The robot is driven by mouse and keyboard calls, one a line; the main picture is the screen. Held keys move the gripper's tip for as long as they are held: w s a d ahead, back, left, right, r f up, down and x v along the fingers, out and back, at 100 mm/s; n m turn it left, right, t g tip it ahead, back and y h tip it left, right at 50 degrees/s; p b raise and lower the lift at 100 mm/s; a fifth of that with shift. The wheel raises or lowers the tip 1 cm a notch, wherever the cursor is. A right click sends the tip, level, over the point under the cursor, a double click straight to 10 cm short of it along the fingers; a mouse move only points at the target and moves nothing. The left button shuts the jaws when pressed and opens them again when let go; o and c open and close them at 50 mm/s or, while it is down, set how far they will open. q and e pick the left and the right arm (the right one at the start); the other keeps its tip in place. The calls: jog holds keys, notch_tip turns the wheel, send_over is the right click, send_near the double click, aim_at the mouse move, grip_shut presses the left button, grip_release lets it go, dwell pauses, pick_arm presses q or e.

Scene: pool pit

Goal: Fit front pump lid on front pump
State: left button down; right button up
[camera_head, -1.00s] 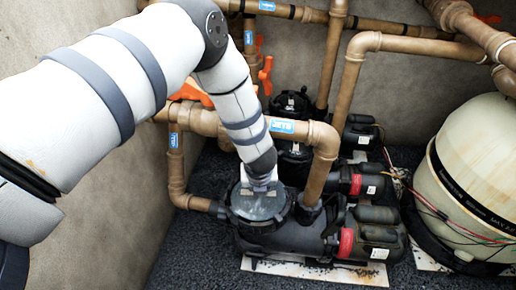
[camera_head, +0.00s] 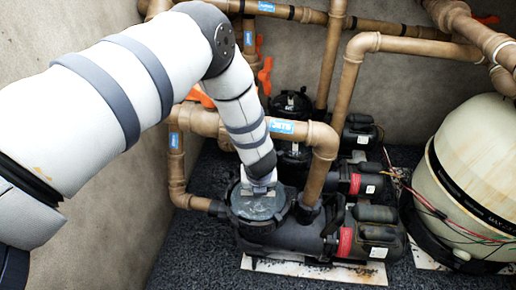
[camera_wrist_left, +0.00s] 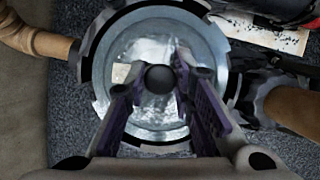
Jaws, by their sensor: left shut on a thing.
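The front pump (camera_head: 275,240) is the nearer black pump, with a red band on its motor side. Its clear round lid (camera_head: 256,206) lies over the round pot opening, inside a dark notched ring. The lid (camera_wrist_left: 115,75) also shows in the left wrist view, roughly centred within that ring. My left gripper (camera_head: 261,186) comes down from above onto the lid. In the left wrist view, its fingers (camera_wrist_left: 158,78) close on the lid's dark middle knob. I cannot tell whether the lid sits fully flush. My right gripper is not in view.
A brown pipe (camera_head: 322,165) rises beside the pump pot, and another (camera_head: 178,175) meets it at left. A second pump (camera_head: 350,180) stands behind. A large beige tank (camera_head: 480,160) is at right. Dark gravel (camera_head: 180,265) lies free in front.

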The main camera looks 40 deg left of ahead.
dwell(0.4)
pick_arm(q)
jog(key=c, duration=1.3)
grip_release()
jog(key=shift+f, duration=0.1)
jog(key=shift+r+p, duration=0.6)
jog(key=shift+r, duration=0.15)
jog(key=shift+r, duration=0.1)
jog(key=shift+r+p, duration=0.6)
jog(key=shift+r+p, duration=0.65)
jog(key=shift+r, duration=0.1)
